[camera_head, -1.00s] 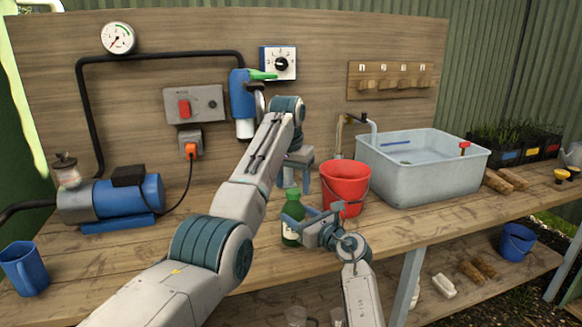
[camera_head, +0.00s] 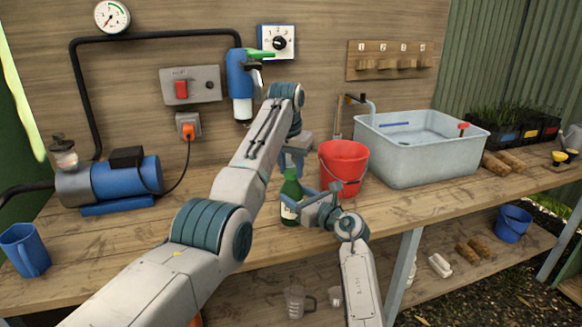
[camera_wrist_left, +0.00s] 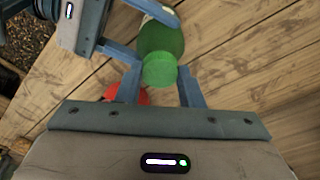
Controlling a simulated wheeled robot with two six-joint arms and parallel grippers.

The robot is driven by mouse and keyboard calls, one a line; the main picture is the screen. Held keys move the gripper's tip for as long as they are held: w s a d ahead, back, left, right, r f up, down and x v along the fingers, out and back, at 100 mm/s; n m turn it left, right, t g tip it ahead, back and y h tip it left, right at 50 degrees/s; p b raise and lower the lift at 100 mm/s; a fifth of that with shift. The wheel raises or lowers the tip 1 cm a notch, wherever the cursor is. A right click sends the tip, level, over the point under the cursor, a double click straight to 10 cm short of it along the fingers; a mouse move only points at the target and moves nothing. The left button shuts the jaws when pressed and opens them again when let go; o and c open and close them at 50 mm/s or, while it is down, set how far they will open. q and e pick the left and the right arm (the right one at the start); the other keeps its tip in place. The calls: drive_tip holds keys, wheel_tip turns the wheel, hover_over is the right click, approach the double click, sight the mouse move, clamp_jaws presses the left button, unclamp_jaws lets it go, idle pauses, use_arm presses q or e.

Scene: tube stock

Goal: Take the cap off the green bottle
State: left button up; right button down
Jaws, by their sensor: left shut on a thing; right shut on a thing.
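The green bottle (camera_head: 291,206) stands upright on the bench, with a pale label, left of the red bucket. My right gripper (camera_head: 300,204) is shut on the bottle's body from the right. My left gripper (camera_head: 291,166) is above the bottle, its fingers shut at the bottle's top. In the left wrist view the light green cap (camera_wrist_left: 160,71) sits between the fingers of my left gripper (camera_wrist_left: 161,88), in line with the darker bottle (camera_wrist_left: 163,38). I cannot tell whether the cap is still seated on the neck.
The red bucket (camera_head: 344,160) stands close behind my right gripper. A grey basin (camera_head: 420,165) is farther right. A blue pump (camera_head: 125,181) and a blue mug (camera_head: 24,250) are on the left. The bench (camera_head: 120,235) between mug and bottle has free room.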

use_arm(q)
drive_tip(key=n+y, duration=0.1)
drive_tip(key=n, duration=0.5)
drive_tip(key=shift+d+n, duration=0.1)
drive_tip(key=shift+n, duration=0.3)
drive_tip(key=n, duration=0.3)
drive_tip(key=shift+r+y, duration=0.1)
drive_tip(key=shift+y, duration=0.2)
drive_tip(key=n, duration=0.3)
drive_tip(key=o, duration=1.1)
drive_tip(key=shift+o, duration=0.3)
